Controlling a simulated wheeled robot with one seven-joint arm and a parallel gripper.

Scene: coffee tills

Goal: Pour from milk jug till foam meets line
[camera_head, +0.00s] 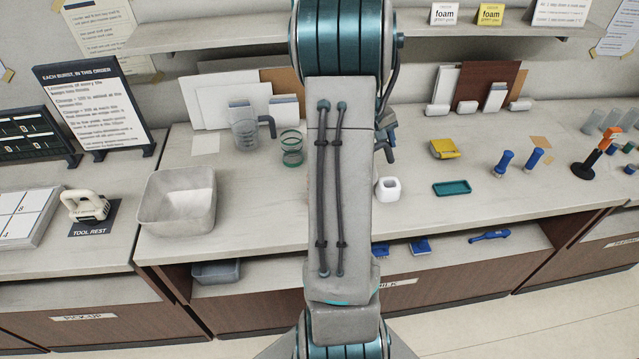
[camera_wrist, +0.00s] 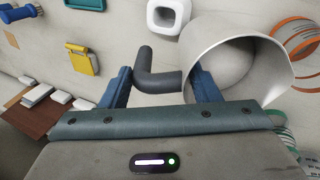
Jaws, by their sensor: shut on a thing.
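My gripper (camera_wrist: 162,76) has its two blue fingers on either side of the dark bent handle of a pale grey jug (camera_wrist: 278,52), shut on that handle. The jug's round mouth faces the wrist camera; its inside looks pale, and I cannot tell the milk level. In the head view my arm hides the held jug, and only a bit of my gripper (camera_head: 387,132) shows. A white square cup (camera_head: 387,189) stands right of my arm; it also shows beside the jug in the wrist view (camera_wrist: 153,14). I see no fill line or foam.
A clear jug (camera_head: 244,131) with a dark handle stands left, by green rings (camera_head: 291,158). A grey bin (camera_head: 150,222) sits at the front left. Bare counter surrounds the tray.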

